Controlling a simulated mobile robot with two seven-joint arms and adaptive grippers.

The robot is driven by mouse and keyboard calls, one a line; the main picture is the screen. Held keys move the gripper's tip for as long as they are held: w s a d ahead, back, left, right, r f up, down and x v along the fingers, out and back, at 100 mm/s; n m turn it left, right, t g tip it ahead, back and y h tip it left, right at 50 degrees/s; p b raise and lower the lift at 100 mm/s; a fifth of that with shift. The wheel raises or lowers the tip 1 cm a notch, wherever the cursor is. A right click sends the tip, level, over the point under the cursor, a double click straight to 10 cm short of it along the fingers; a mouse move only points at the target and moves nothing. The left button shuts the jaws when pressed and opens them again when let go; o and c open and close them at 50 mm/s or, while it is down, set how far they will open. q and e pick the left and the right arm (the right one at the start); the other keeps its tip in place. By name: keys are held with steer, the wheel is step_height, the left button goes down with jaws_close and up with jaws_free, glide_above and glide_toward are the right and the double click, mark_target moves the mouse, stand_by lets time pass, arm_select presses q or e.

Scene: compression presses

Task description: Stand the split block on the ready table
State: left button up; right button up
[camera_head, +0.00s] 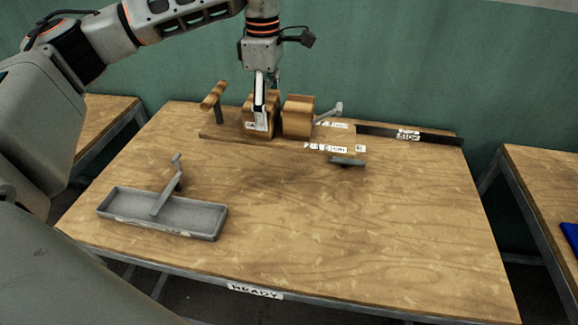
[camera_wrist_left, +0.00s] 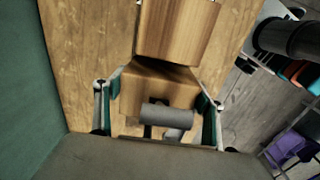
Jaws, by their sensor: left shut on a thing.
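The table with the READY label (camera_head: 255,291) fills the middle of the head view. At its back, my left gripper (camera_head: 262,108) points down and is shut on a wooden block (camera_head: 250,124) standing on a low wooden board. The left wrist view shows this block (camera_wrist_left: 158,84) between the two fingers. A second wooden block (camera_head: 298,117) stands just to its right; a wooden block also shows beyond the held one in the wrist view (camera_wrist_left: 178,30). I cannot tell from the pictures which is the split block. My right gripper is not in view.
A wooden T-shaped handle (camera_head: 214,95) stands left of the blocks. A grey tray (camera_head: 120,212) with a metal lever (camera_head: 168,194) is at the front left. A dark labelled bar (camera_head: 435,137) lies along the back right. The table's centre and front right are clear.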

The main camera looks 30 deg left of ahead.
mark_target(269, 135)
arm_select(q)
step_height(269, 135, down, 20)
steer(key=shift+w+r+p, duration=0.1)
steer(key=shift+p, duration=0.45)
steer(key=o, duration=1.9)
steer(key=shift+o, duration=0.2)
step_height(269, 135, up, 12)
steer(key=shift+b, duration=0.65)
steer(key=shift+s, duration=0.2)
